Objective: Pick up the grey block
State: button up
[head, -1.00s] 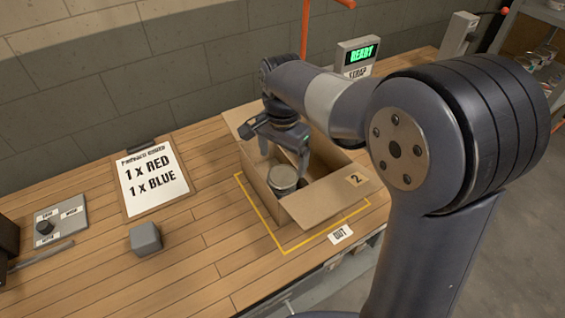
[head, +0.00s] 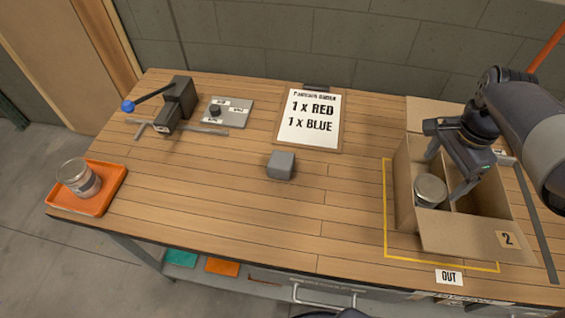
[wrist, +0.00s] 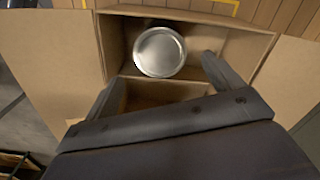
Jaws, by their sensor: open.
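The grey block (head: 281,165) sits on the wooden bench in the head view, just below the order clipboard and left of the cardboard box. It is not visible in the wrist view. My gripper (head: 448,172) is at the open box on the right, well apart from the block. Its jaws are open, with the fingers reaching down into the box. In the wrist view, the open fingers (wrist: 160,85) point toward a round metal can lid. I cannot tell from these views whether the fingers touch the can.
The cardboard box (head: 465,240) has open flaps and holds a metal-lidded can (head: 430,190). The clipboard (head: 311,118) lies behind the block. A press with a blue-knobbed lever (head: 178,103) and a switch plate (head: 228,112) stand back left. Bench around the block is clear.

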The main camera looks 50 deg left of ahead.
aim_at(280, 165)
jog(key=j+u, duration=0.1)
jog(key=u, duration=0.35)
jog(key=k+j+u, duration=0.1)
jog(key=u, duration=0.3)
jog(key=j+u, duration=0.15)
jog(key=u, duration=0.3)
